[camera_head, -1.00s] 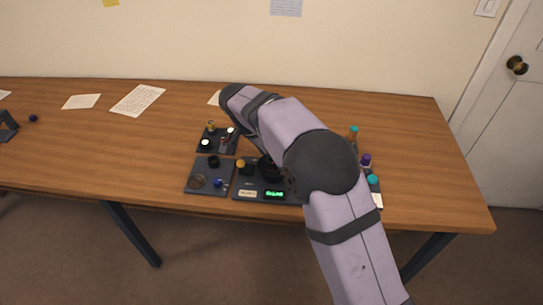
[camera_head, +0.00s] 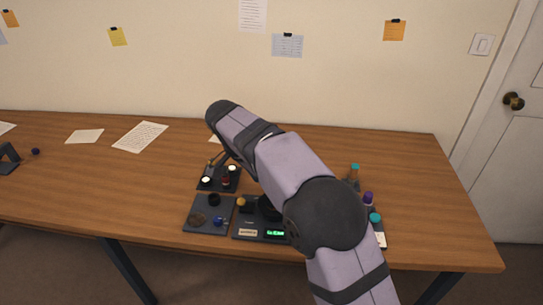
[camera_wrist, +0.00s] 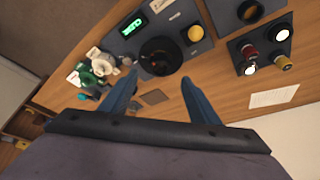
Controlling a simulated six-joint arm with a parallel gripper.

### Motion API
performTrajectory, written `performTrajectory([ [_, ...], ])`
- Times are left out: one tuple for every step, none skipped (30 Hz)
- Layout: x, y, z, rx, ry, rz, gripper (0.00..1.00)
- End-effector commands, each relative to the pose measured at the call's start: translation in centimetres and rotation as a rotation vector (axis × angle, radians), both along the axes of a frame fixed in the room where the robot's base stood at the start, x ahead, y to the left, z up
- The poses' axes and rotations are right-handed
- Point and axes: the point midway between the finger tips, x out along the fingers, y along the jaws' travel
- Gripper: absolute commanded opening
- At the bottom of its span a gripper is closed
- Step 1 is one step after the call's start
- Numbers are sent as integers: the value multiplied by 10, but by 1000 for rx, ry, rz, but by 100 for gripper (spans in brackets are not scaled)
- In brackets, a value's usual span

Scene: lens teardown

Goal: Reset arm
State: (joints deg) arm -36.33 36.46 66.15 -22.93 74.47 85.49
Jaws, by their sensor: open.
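My gripper (camera_wrist: 160,82) is open and empty in the wrist view, its two blue fingers apart above the desk. In the head view my arm hides most of it. Below and beyond the fingertips is the dark station (camera_wrist: 187,14) with a black round holder (camera_wrist: 160,56), a yellow knob (camera_wrist: 195,33) and a green-lit display. The station also shows in the head view (camera_head: 248,225), partly behind my arm. No part is between the fingers.
A dark tray (camera_head: 190,225) with rings and a blue part lies left of the station. A small pad (camera_head: 205,187) with lit white discs sits behind it. Bottles with teal and purple caps (camera_head: 368,198) stand at the right. Papers (camera_head: 140,136) lie back left; the left desk is mostly clear.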

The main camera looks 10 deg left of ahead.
Motion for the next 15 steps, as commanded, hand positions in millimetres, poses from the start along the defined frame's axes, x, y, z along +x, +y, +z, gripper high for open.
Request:
performTrajectory([
  [0, 0, 0, 0, 0, 0, 56],
  [0, 0, 0, 0, 0, 0, 56],
  [0, -2, 1, 0, 3, 2, 56],
  [0, -4, 1, -1, 6, 6, 56],
  [-1, -7, 1, -1, 12, 11, 56],
  [-2, -12, 2, -2, 21, 23, 56],
  [-3, -17, 3, -4, 30, 34, 56],
  [-5, -22, 4, -6, 42, 46, 56],
  [-8, -32, 5, -6, 58, 66, 56],
  [-11, -39, 5, -7, 74, 84, 56],
  [-14, -48, 6, -7, 91, 103, 56],
  [-19, -60, 6, -7, 114, 134, 56],
  [-24, -70, 6, -5, 134, 159, 56],
  [-30, -80, 7, -4, 152, 184, 56],
  [-38, -94, 7, 2, 177, 220, 56],
])
